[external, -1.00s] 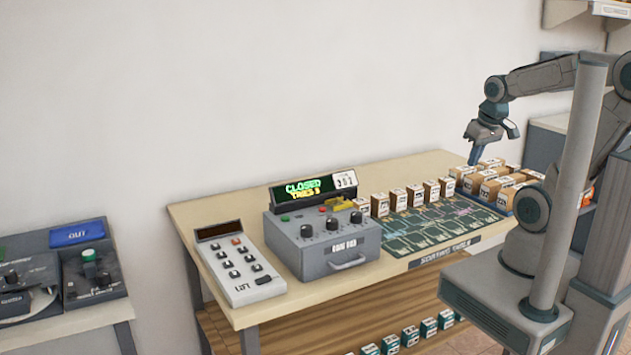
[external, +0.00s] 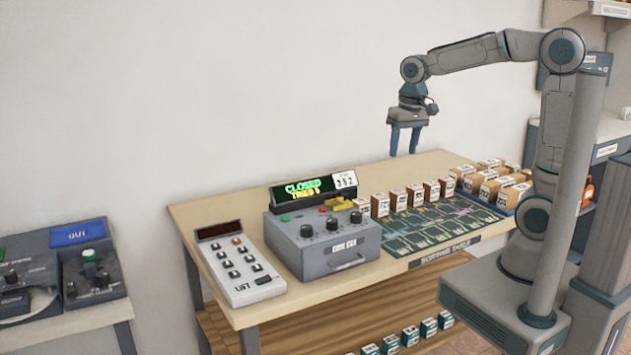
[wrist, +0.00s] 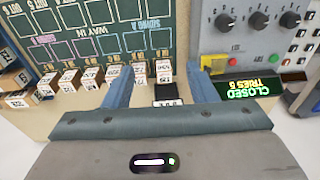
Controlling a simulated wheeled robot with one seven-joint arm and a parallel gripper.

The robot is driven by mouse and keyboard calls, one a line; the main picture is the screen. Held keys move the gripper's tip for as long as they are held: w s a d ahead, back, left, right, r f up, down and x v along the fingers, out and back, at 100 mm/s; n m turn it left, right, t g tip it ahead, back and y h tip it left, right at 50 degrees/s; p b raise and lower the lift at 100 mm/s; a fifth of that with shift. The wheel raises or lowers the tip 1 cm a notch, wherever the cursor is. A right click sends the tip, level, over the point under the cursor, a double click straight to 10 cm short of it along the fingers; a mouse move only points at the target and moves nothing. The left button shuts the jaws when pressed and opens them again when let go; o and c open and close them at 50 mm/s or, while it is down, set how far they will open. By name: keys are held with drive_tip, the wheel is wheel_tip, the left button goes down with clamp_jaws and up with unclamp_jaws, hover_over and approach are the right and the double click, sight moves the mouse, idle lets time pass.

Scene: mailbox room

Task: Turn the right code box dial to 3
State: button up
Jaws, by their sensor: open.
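The grey code box (external: 322,252) stands on the table with three black dials in a row on its sloped top. Its right dial (external: 356,217) is the one nearest the sorting board; in the upside-down wrist view this dial (wrist: 222,21) is leftmost. The dial's setting is too small to read. My gripper (external: 403,153) is open and empty, fingers pointing down, in the air above the back of the table, right of the box. In the wrist view the two blue fingers (wrist: 157,68) are apart with nothing gripped.
A display (external: 302,189) reading "CLOSED" with a number card (external: 344,180) stands behind the box. A keypad unit (external: 238,265) is left of it. Small parcels (external: 414,195) line the back of the sorting board (external: 425,228). The air above the box is clear.

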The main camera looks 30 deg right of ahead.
drive_tip(key=g, duration=0.1)
hover_over(356, 213)
wheel_tip(356, 213, down, 2)
drive_tip(key=shift+h, duration=0.3)
wheel_tip(356, 213, down, 14)
drive_tip(key=shift+s+f, duration=0.1)
drive_tip(key=c, duration=1)
